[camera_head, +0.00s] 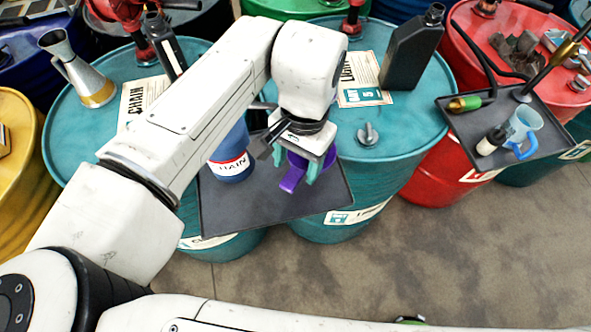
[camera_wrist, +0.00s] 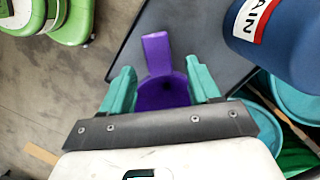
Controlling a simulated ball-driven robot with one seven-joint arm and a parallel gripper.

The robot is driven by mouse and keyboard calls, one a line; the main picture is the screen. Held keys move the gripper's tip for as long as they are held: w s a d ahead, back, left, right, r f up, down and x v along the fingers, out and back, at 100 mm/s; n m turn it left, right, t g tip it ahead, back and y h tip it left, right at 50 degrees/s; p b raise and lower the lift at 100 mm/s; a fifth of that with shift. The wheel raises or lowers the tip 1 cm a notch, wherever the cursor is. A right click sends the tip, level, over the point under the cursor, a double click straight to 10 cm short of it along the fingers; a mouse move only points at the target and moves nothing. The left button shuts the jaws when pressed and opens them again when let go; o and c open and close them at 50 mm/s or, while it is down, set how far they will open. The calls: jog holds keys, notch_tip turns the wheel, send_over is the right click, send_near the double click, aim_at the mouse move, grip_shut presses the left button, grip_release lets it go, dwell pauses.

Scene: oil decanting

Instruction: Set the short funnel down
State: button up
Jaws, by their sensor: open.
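The short funnel, purple with a flat tab (camera_head: 291,180), is at the dark tray, below my gripper. In the wrist view the funnel (camera_wrist: 160,92) shows its round cup between my fingers, its tab pointing away. My gripper (camera_head: 295,166) has teal fingers, open, one on either side of the cup. In the wrist view the gripper (camera_wrist: 160,82) shows small or unclear gaps beside the cup; I cannot tell whether either finger touches it. The funnel's underside is hidden, so its contact with the tray is unclear.
The dark tray (camera_head: 250,212) juts out from the teal drums. A blue bottle with a white label (camera_head: 231,160) stands on it, left of my gripper. A black jug (camera_head: 411,50) stands on the right teal drum. Another tray (camera_head: 545,142) holds a clear blue-handled jug (camera_head: 523,125).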

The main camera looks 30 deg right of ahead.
aim_at(301, 167)
notch_tip(301, 167, up, 8)
jog(key=d, duration=0.1)
jog(key=w+d+n+t+h, duration=0.15)
jog(key=d+h, duration=0.25)
jog(key=d, duration=0.7)
jog(key=w+d+t+h, duration=0.3)
jog(key=d, duration=0.9)
jog(key=s+f+n, duration=0.2)
jog(key=f, duration=0.3)
jog(key=s+a+f+n, duration=0.1)
jog(key=s+f+n, duration=0.2)
jog(key=f, duration=0.2)
jog(key=s+a+f+n+y, duration=0.1)
jog(key=s+f+n, duration=0.2)
jog(key=f, duration=0.1)
jog(key=shift+f+b, duration=0.35)
jog(key=shift+f, duration=0.05)
jog(key=s+a+f+n+g+y, duration=0.2)
jog(key=s+a+f+y, duration=0.2)
jog(key=s+a+f, duration=0.6)
jog(key=s+f, duration=0.1)
jog(key=s, duration=0.1)
jog(key=shift+s+a+g, duration=0.2)
jog(key=shift+s+g, duration=0.15)
jog(key=shift+s, duration=0.05)
jog(key=shift+n, duration=0.25)
